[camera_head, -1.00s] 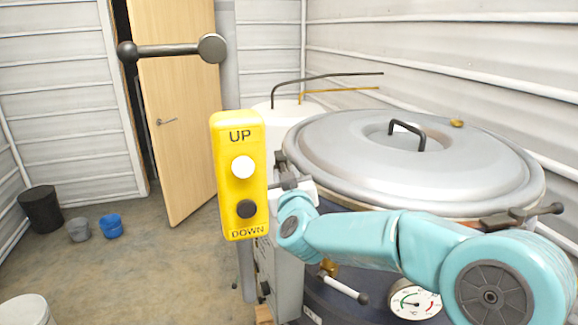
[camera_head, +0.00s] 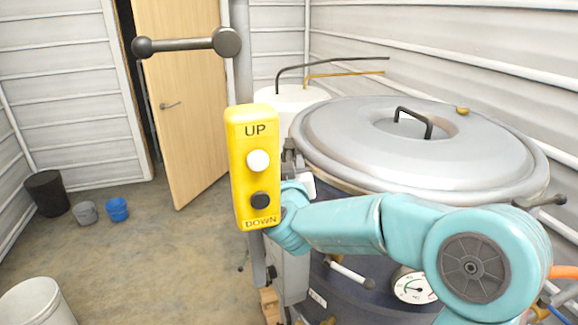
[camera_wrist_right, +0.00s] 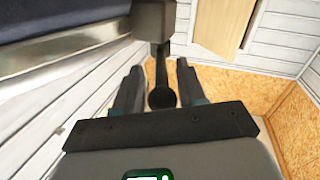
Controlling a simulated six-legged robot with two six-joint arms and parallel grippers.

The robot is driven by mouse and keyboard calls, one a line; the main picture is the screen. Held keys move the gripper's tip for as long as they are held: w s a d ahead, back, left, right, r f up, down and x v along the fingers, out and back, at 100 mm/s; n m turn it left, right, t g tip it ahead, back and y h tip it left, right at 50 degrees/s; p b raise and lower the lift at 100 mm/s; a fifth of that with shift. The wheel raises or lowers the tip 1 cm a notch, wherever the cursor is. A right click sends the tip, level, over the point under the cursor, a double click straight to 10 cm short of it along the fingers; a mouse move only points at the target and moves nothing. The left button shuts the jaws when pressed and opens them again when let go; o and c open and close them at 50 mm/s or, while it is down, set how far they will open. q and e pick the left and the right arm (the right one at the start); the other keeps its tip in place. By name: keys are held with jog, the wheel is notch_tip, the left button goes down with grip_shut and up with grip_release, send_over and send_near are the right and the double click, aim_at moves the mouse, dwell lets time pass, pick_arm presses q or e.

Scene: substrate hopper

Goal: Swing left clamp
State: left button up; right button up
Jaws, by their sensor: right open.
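The vessel's left clamp (camera_wrist_right: 153,20) shows in the right wrist view as a black block with a short handle ending in a round knob (camera_wrist_right: 162,97). My right gripper (camera_wrist_right: 159,70) is open, with one finger on each side of this handle; I cannot tell whether either finger touches it. In the head view my teal right arm reaches across the vessel front to the left rim, and the yellow UP/DOWN control box (camera_head: 254,165) partly hides the gripper and clamp. The grey lid (camera_head: 470,165) is down on the vessel. My left gripper is out of view.
Another clamp handle (camera_head: 545,201) sticks out at the rim's right. A dial gauge (camera_head: 414,288) and a white-handled valve (camera_head: 350,272) sit below my arm. The floor (camera_head: 150,255) at left is mostly clear.

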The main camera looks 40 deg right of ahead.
jog(key=b+v, duration=0.1)
jog(key=v, duration=0.6)
grip_shut()
jog(key=shift+d, duration=0.15)
